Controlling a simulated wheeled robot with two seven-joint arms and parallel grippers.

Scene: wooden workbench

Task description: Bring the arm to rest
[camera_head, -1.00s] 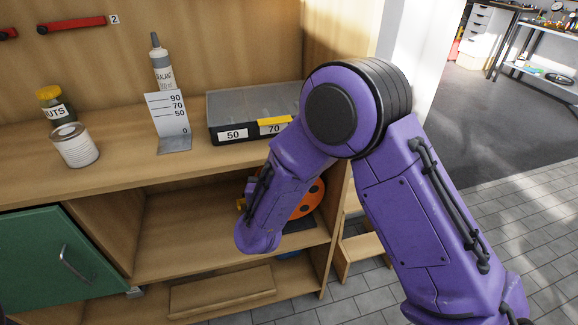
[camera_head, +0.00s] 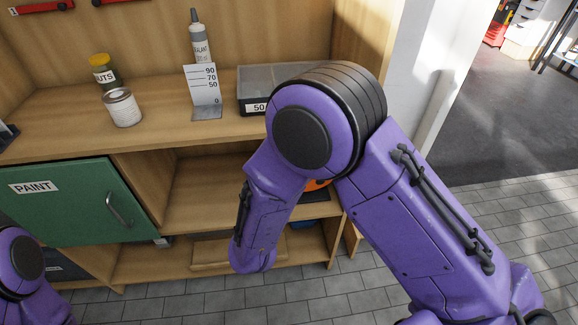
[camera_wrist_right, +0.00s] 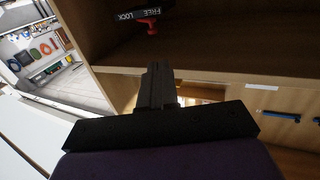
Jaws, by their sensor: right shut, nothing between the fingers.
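My right arm (camera_head: 390,200) crosses the right half of the head view, with its elbow raised in front of the bench and its forearm bent down toward the open shelf. The right gripper's fingers are not visible in the head view. In the right wrist view my right gripper (camera_wrist_right: 157,84) points away from the camera, its fingers together with nothing between them. Part of my left arm (camera_head: 28,265) shows at the lower left corner. My left gripper is outside both views.
On the bench stand a yellow-lidded jar (camera_head: 104,71), a can (camera_head: 122,107), a sealant bottle (camera_head: 199,45), a scale plate (camera_head: 204,90) and a grey-lidded box (camera_head: 268,78). Below are a green paint door (camera_head: 75,205) and an open shelf (camera_head: 200,200). Tiled floor is clear at right.

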